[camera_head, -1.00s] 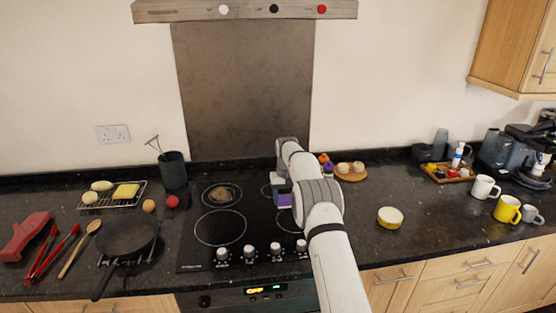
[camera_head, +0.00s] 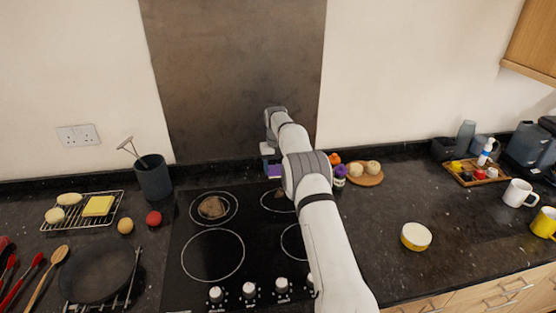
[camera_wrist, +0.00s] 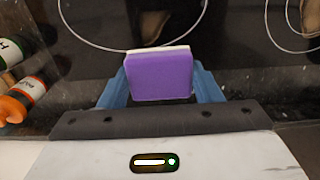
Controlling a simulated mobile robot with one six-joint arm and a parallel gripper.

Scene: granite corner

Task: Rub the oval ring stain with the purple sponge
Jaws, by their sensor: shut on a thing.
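My gripper (camera_head: 270,160) is shut on the purple sponge (camera_wrist: 160,75), which has a pale layer along one edge. The sponge also shows in the head view (camera_head: 274,173), near the back of the hob, behind the right rear burner. A brown stain (camera_wrist: 152,25) lies inside that burner's ring, just beyond the sponge in the wrist view; in the head view my arm partly hides it (camera_head: 276,195). A second brown stain (camera_head: 212,207) is on the left rear burner. I cannot tell which one is the oval ring. Whether the sponge touches the hob is unclear.
A dark utensil pot (camera_head: 153,178) stands left of the hob (camera_head: 180,285). The splashback (camera_head: 235,75) rises behind.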

